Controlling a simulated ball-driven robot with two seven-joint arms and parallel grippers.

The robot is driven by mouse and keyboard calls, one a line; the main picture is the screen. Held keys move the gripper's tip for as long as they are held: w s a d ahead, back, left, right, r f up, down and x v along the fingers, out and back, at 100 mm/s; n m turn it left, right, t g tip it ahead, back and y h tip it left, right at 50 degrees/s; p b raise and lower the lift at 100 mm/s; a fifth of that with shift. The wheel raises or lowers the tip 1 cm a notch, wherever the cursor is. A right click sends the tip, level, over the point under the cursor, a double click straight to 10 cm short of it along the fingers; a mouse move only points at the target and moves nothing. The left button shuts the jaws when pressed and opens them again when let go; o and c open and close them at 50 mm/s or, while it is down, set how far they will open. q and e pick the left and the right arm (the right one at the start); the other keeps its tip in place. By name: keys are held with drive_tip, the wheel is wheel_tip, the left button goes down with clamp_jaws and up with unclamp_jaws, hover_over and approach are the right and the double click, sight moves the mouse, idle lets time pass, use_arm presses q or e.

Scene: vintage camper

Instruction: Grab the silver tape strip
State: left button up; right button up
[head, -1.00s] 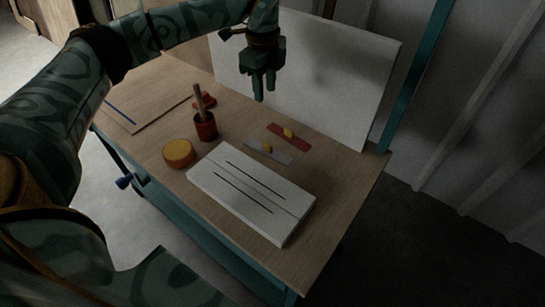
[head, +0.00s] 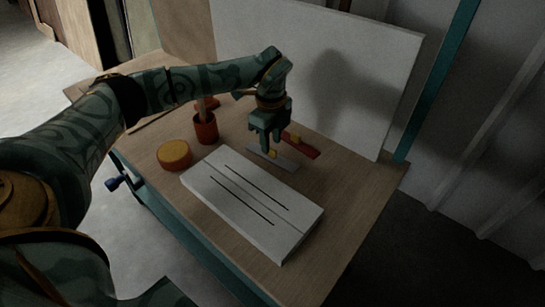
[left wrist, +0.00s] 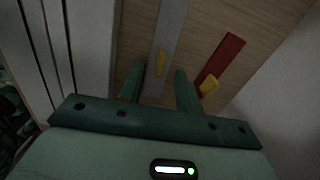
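The silver tape strip (head: 287,164) lies flat on the wooden table behind the white slotted block, with a small yellow tab (left wrist: 161,64) on it. It also shows in the left wrist view (left wrist: 170,25), running between my fingers. My left gripper (head: 266,147) points down over the strip, and its fingers stand apart on either side of the yellow tab. It is open and empty. I cannot tell how high the fingertips are above the table. My right gripper is not in view.
A red strip (head: 303,148) with its own yellow tab lies just behind the silver one. The white block (head: 252,206) with two dark slots is in front. A red cup (head: 204,130) and a round yellow-topped tin (head: 174,155) stand to the left. A white panel (head: 340,70) rises behind.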

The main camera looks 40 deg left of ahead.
sight(271, 148)
use_arm(q)
wheel_tip(271, 148, down, 4)
drive_tip(key=shift+w+b, duration=0.1)
drive_tip(key=shift+b, duration=0.55)
drive_tip(key=shift+r, duration=0.2)
drive_tip(key=c, duration=0.6)
